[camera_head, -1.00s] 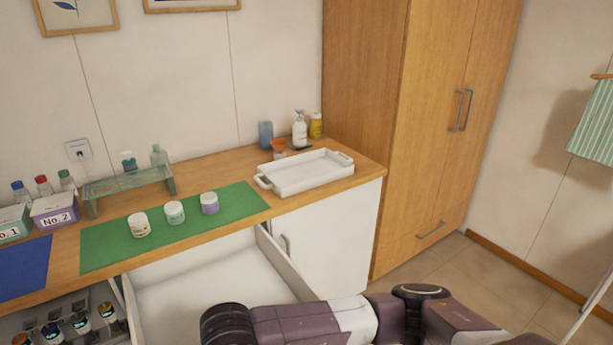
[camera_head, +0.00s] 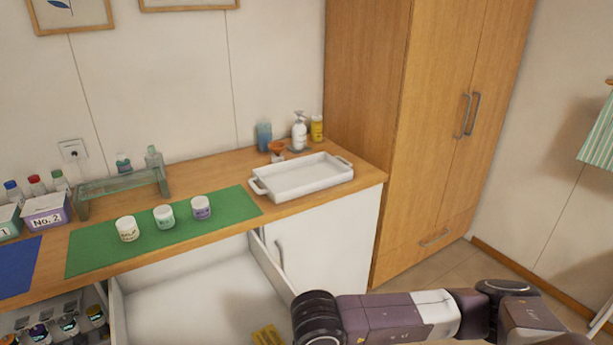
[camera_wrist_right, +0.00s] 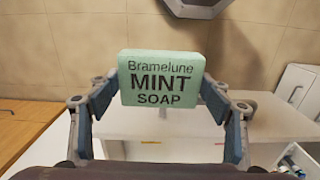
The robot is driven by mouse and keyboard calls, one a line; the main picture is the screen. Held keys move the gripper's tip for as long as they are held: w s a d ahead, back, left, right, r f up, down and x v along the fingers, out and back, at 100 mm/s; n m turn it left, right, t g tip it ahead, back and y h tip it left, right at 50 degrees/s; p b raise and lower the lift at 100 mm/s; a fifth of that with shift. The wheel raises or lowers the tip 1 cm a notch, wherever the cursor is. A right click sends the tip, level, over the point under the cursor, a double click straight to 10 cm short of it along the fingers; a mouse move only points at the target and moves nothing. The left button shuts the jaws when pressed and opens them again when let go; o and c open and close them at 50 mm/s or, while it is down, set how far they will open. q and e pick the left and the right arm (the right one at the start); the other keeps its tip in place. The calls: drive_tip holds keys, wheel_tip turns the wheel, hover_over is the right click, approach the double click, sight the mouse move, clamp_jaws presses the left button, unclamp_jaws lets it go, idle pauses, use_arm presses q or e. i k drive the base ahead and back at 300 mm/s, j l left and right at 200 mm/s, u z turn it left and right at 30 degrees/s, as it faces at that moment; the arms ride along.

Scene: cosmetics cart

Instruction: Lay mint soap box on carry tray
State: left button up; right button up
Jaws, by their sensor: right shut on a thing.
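The mint soap box (camera_wrist_right: 161,79) is a pale green block with dark lettering reading "Bramelune MINT SOAP". In the right wrist view it sits between the two fingers of my right gripper (camera_wrist_right: 160,85), which is shut on it and holds it raised. The carry tray (camera_head: 303,176) is white, with a handle at each end. It stands empty at the right end of the wooden counter in the head view. My right arm crosses the bottom right of the head view, below and in front of the tray; its gripper and the box are not visible there. My left gripper is out of view.
An open white drawer (camera_head: 190,295) juts out below the counter. Several jars, including a lilac-labelled jar (camera_head: 201,207), stand on a green mat (camera_head: 100,255) left of the tray. A pump bottle (camera_head: 299,132) and other items stand behind the tray.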

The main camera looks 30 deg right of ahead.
sight(285, 183)
drive_tip(key=l+u, duration=0.35)
drive_tip(key=l, duration=0.8)
drive_tip(key=l+u, duration=0.35)
drive_tip(key=l, duration=0.8)
